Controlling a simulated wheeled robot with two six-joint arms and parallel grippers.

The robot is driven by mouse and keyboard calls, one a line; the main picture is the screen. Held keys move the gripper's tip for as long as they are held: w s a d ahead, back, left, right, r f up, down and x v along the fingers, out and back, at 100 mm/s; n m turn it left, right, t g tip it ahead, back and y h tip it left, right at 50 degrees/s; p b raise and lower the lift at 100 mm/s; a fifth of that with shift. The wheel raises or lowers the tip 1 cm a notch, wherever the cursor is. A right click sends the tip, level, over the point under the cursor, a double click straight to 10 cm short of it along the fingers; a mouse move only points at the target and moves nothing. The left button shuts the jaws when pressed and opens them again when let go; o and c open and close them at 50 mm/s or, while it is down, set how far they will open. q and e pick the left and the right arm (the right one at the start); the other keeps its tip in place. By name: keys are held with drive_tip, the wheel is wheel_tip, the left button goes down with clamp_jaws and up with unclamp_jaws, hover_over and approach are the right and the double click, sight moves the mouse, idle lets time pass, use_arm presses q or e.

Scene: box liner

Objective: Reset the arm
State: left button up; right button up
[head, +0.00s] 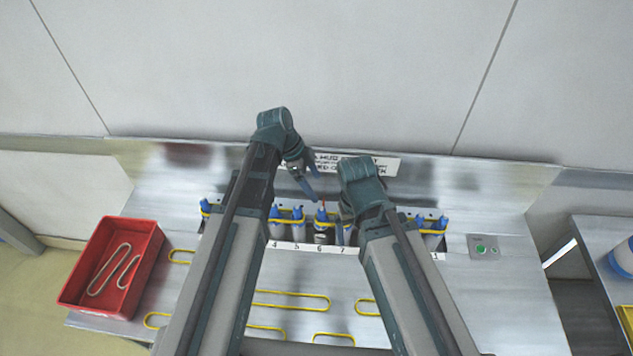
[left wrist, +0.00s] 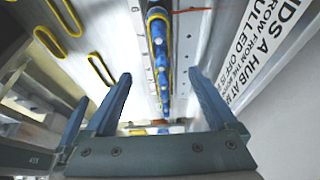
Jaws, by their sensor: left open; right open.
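My left arm reaches in from the left in the head view. Its gripper (head: 309,182) hangs over the back of the bench, above the row of blue-topped bottles (head: 298,216). In the left wrist view its two fingers (left wrist: 160,76) stand wide apart with nothing between them, the row of bottles lying beyond. My right arm comes up from the lower right. Its gripper (head: 345,212) is mostly hidden behind its own wrist, over the bottles near label 7. A small part of it shows, and nothing can be seen held in it.
A red tray (head: 76,292) with a pale looped band stands at the left. Yellow loops (head: 290,295) lie on the metal bench (head: 500,310). A panel with a green button (head: 483,249) is at the right. A sign (head: 385,163) stands behind the bottles.

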idle(0.5)
use_arm(q)
drive_tip(key=b+x, duration=1.2)
drive_tip(key=shift+d+f, duration=0.15)
drive_tip(key=shift+f, duration=0.25)
drive_tip(key=shift+r, duration=0.1)
drive_tip(key=p+v, duration=1.3)
drive_tip(key=b+x, duration=1.4)
drive_tip(key=x, duration=0.1)
wheel_tip(320, 180, up, 10)
drive_tip(key=p, duration=0.9)
